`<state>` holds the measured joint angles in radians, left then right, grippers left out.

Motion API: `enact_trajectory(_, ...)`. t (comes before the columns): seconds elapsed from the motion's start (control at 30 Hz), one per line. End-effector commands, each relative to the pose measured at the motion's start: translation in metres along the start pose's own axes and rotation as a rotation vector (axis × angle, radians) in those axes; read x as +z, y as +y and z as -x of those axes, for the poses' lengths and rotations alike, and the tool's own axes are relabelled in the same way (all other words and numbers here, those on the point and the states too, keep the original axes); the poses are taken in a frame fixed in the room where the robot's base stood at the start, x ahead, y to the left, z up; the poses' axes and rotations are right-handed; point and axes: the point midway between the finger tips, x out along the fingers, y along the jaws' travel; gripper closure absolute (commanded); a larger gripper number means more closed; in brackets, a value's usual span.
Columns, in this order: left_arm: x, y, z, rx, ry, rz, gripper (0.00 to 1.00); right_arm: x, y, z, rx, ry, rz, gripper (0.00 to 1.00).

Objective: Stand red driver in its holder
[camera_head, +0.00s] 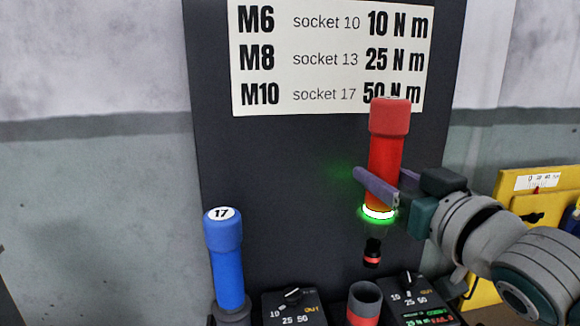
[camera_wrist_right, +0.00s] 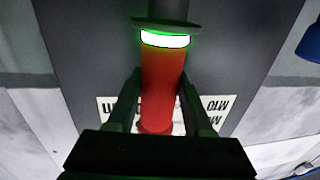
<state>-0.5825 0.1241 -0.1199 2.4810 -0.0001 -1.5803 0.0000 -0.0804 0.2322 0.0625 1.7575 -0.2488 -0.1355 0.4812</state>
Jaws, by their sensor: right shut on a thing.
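The red driver (camera_head: 388,135) stands upright in the air in the head view, with a lit green-white ring (camera_head: 379,213) low on its body and a dark tip with a red band (camera_head: 372,254) below. My right gripper (camera_head: 381,179) is shut around the driver's lower body, just above the ring. The right wrist view also shows the driver (camera_wrist_right: 162,85) between the two fingers (camera_wrist_right: 161,78). A red cup-like holder (camera_head: 364,303) with a grey open top is below the driver's tip, clearly apart from it. My left gripper is not in view.
A blue driver (camera_head: 224,262) marked 17 stands upright in a dark base (camera_head: 233,314) at left. Dial boxes (camera_head: 294,307) and (camera_head: 417,299) flank the red holder. A dark panel with a torque chart (camera_head: 330,55) stands behind. Yellow cases (camera_head: 530,185) are at right.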

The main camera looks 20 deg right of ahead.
Motion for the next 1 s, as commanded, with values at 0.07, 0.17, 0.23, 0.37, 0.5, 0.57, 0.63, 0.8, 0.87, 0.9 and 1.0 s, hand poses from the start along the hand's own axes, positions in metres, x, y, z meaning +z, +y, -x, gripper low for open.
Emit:
enact_trajectory(0.07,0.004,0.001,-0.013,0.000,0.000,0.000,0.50,0.012,0.000,-0.001,-0.001,0.009,-0.001,1.00)
enact_trajectory(0.17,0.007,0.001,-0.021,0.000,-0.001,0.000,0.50,0.024,0.000,-0.001,-0.002,0.009,0.000,1.00)
enact_trajectory(0.23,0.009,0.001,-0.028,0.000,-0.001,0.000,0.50,0.032,0.000,-0.001,-0.001,0.009,0.000,1.00)
enact_trajectory(0.37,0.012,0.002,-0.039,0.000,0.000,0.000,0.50,0.047,0.000,-0.001,-0.002,0.009,-0.001,1.00)
enact_trajectory(0.5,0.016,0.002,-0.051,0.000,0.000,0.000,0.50,0.064,0.000,-0.001,-0.001,0.009,0.000,1.00)
enact_trajectory(0.57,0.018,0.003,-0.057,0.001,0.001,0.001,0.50,0.071,0.000,-0.001,-0.001,0.009,0.000,1.00)
enact_trajectory(0.63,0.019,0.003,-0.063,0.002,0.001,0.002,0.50,0.079,0.000,-0.001,-0.001,0.009,0.000,1.00)
enact_trajectory(0.8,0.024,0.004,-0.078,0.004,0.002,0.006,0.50,0.099,0.000,-0.001,-0.001,0.009,0.000,1.00)
enact_trajectory(0.87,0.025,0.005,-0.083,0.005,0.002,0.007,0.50,0.106,0.000,-0.001,-0.001,0.009,0.000,1.00)
enact_trajectory(0.9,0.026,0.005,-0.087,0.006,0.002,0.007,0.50,0.110,0.000,-0.001,-0.001,0.010,0.000,1.00)
enact_trajectory(1.0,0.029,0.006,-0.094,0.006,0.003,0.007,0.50,0.121,0.000,-0.001,-0.001,0.010,0.000,1.00)
